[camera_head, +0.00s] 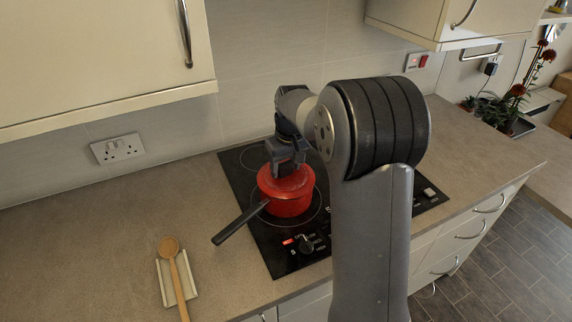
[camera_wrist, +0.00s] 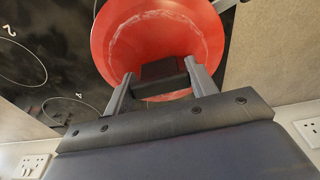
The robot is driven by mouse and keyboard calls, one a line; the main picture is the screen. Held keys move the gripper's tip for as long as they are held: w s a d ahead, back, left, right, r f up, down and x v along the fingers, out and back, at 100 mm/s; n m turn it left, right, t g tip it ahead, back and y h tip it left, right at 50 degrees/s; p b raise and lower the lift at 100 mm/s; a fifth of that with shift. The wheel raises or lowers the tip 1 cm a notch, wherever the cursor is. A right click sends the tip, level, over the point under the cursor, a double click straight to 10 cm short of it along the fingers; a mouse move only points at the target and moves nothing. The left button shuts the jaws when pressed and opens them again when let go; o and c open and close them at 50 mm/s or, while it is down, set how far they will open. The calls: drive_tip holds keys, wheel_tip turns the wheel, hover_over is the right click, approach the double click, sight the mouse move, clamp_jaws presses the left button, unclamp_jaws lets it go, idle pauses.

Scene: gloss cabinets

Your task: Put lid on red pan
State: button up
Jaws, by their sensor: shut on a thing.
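The red pan (camera_head: 289,206) stands on the black hob, its dark handle (camera_head: 240,223) pointing to the front left. The red lid (camera_head: 270,181) is directly over the pan's mouth, roughly level; I cannot tell whether it rests fully on the rim. In the wrist view the round red lid (camera_wrist: 155,40) fills the upper middle. My gripper (camera_head: 287,166) is above the lid, pointing down. Its two fingers (camera_wrist: 160,80) are shut on the dark block-like knob of the lid. The pan's inside is hidden.
A wooden spoon (camera_head: 170,248) lies on a pale rest (camera_head: 191,276) on the worktop at left. Wall cabinets (camera_head: 100,50) overhang the back. The worktop (camera_head: 80,230) at left is mostly free.

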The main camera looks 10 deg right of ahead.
drive_tip(key=shift+f, duration=0.25)
drive_tip(key=o, duration=1.3)
drive_tip(key=r, duration=0.3)
drive_tip(key=s+r, duration=0.1)
drive_tip(key=r, duration=0.3)
drive_tip(key=r+b, duration=0.1)
drive_tip(key=r, duration=0.2)
drive_tip(key=shift+s+d+r, duration=0.25)
drive_tip(key=shift+s+r, duration=0.05)
drive_tip(key=shift+r, duration=0.05)
drive_tip(key=f, duration=0.3)
drive_tip(key=w+f, duration=0.1)
drive_tip(key=f, duration=0.3)
drive_tip(key=f+p, duration=0.1)
drive_tip(key=f, duration=0.2)
drive_tip(key=shift+w+a+f, duration=0.25)
drive_tip(key=shift+f, duration=0.05)
drive_tip(key=shift+r, duration=0.3)
